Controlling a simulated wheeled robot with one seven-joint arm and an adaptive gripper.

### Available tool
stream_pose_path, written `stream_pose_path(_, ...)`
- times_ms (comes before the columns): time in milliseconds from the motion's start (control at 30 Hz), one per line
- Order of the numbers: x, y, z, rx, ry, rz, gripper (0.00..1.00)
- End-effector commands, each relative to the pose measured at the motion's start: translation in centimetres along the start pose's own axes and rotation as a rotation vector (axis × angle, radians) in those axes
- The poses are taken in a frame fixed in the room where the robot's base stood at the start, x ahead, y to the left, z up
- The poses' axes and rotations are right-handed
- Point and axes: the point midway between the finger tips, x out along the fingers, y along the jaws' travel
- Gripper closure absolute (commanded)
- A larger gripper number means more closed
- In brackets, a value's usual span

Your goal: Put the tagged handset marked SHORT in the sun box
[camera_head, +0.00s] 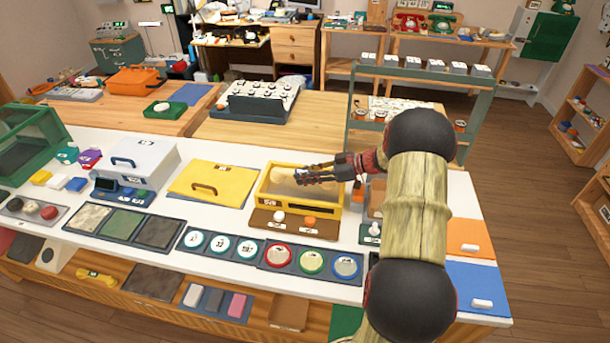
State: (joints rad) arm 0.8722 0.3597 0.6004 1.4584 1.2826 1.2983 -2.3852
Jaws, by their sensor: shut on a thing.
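A yellow open-topped box (317,222) stands on the white counter, right of a flat yellow panel (212,183) with a handle. I take it for the sun box, but its mark is too small to read. My gripper (298,177) reaches from the right over this box. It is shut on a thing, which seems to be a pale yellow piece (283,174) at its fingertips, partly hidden. I cannot tell whether that piece touches the box floor. No tag reading SHORT is legible. A yellow handset (97,278) lies on the lower shelf at the left.
Several round dials (278,256) sit in front. A grey box (145,160) stands left, and a green rack (482,110) behind my arm. Orange (470,238) and blue panels are at the right.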

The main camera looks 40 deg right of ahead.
Motion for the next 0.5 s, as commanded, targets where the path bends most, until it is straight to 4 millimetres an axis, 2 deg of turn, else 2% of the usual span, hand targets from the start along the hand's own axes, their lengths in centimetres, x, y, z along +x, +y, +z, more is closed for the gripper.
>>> stream_pose_path(500,0.38,-0.01,0.91,0.000,0.000,0.000,1.00)
